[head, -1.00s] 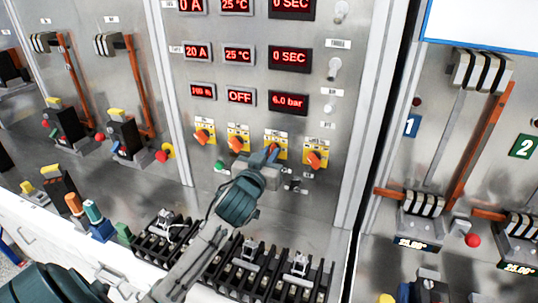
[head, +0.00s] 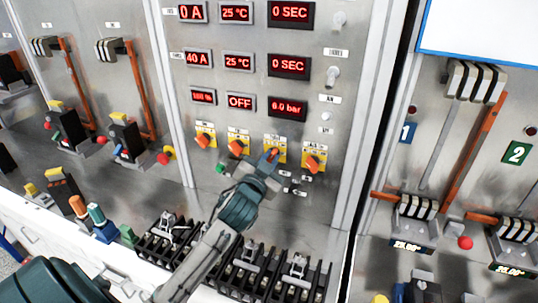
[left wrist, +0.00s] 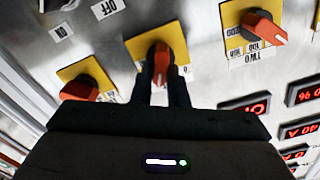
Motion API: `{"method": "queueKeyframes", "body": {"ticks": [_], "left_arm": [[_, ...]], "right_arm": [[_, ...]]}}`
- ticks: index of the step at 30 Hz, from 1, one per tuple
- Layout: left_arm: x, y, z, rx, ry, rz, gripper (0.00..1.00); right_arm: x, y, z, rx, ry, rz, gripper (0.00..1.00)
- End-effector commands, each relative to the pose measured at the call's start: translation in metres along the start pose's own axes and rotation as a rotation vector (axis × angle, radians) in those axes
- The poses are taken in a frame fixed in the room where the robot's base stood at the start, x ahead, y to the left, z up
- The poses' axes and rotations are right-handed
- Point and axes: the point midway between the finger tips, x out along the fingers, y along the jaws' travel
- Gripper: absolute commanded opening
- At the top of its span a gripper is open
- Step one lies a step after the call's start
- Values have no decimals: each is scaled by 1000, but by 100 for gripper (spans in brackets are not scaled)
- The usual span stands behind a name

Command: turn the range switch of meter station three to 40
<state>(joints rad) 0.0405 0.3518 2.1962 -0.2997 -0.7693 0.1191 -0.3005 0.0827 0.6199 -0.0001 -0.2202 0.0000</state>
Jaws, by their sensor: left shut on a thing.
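Four-knob row: orange switches on yellow plates sit low on the grey panel. My left gripper (head: 270,158) is at the third switch from the left (head: 275,152). In the left wrist view this orange knob (left wrist: 158,58) stands between the two dark fingers (left wrist: 161,92), which are shut on it. The knob points roughly along the fingers. The neighbouring switch labelled TWO (left wrist: 262,27) shows at the right of that view. My right gripper is not in view.
The rightmost orange switch (head: 313,163) is close beside my gripper. A green button (head: 220,168) and small connectors (head: 292,186) sit below the row. Black terminal blocks (head: 165,238) line the bench beneath my arm.

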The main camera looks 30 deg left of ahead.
Motion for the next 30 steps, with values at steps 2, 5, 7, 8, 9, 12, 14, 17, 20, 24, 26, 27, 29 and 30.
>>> {"method": "queueKeyframes", "body": {"ticks": [2,5,7,8,9,12,14,17,20,24,26,27,29,30], "left_arm": [[0,-1,-3,59,0,-1,0],[0,0,-2,131,0,0,0],[0,0,-2,175,0,0,0],[0,1,-2,191,0,0,0],[0,1,-2,213,0,0,0],[0,1,-2,258,1,-1,0],[0,1,-2,280,2,-1,0],[0,2,-1,305,3,-1,0],[0,2,-1,319,3,-1,0],[0,2,-1,327,3,-1,0],[0,2,-1,328,3,-1,0],[0,2,-1,328,3,-1,0],[0,2,-1,327,3,-1,0],[0,2,-1,327,3,-1,0]], "right_arm": [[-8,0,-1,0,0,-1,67],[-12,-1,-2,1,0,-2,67],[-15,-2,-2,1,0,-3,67],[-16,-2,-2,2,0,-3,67],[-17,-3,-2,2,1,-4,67],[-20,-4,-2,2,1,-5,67],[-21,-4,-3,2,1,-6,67],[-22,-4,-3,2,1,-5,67],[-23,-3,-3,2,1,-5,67],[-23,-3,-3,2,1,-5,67],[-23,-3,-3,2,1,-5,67],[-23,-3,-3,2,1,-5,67],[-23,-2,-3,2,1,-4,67],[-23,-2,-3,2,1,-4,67]]}}
